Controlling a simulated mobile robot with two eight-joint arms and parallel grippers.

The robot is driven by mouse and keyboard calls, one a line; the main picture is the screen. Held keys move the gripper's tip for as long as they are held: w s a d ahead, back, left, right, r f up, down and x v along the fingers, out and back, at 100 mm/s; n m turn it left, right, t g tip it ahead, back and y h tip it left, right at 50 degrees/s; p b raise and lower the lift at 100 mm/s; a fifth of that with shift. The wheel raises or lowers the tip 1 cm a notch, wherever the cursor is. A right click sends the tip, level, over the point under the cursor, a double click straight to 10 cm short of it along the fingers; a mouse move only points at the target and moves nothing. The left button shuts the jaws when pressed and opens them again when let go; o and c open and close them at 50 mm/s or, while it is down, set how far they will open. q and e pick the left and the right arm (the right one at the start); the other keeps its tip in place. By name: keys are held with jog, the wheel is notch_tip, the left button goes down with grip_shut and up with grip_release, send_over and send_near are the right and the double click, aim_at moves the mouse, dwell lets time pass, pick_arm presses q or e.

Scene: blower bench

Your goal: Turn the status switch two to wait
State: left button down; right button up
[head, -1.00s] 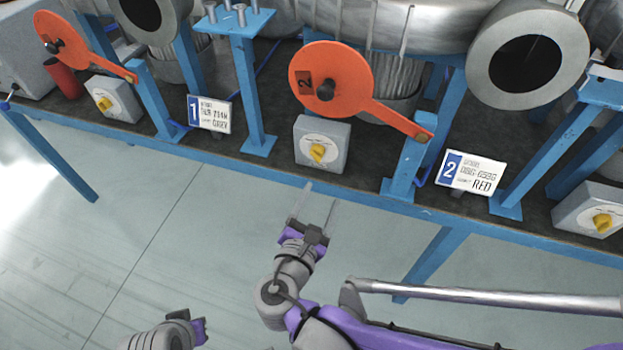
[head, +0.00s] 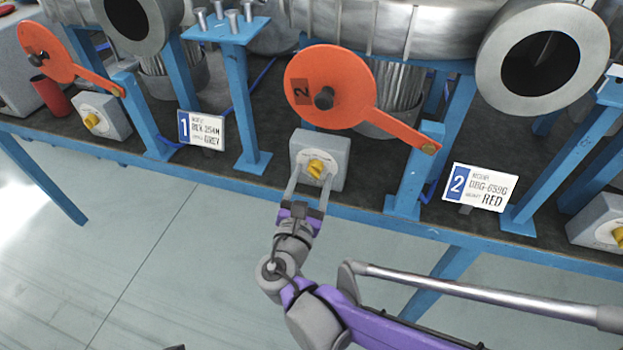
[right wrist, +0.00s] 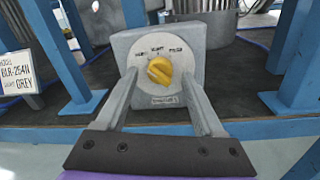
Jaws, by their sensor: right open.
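Status switch two is a grey box (head: 334,150) with a yellow knob (head: 315,168) on a pale round dial, below the orange disc marked 2. In the right wrist view the yellow knob (right wrist: 159,71) sits at the dial's centre, with several small labels above it; the middle one seems to read WAIT. The knob's exact pointing direction is hard to tell. My right gripper (head: 309,176) is open, with its fingers either side of the knob at the box's front. In the right wrist view my right gripper (right wrist: 160,80) shows a gap beside the knob. My left gripper is out of view.
An orange disc with a lever arm (head: 328,88) hangs above the box. Blue posts (head: 415,170) stand to its right, near a sign marked 2 (head: 479,187). Similar switch boxes stand left (head: 102,115) and right (head: 600,222). The blue bench edge (head: 250,183) runs in front.

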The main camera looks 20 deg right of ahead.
jog(key=shift+w, duration=0.1)
grip_shut()
dwell(0.3)
jog(key=shift+m, duration=0.3)
jog(key=m+p, duration=0.1)
jog(key=m, duration=0.2)
jog(key=shift+m+p, duration=0.3)
jog(key=shift+p, duration=0.05)
jog(key=m+p, duration=0.1)
jog(key=m, duration=0.3)
jog(key=shift+m+h, duration=0.4)
jog(key=shift+f, duration=0.1)
grip_release()
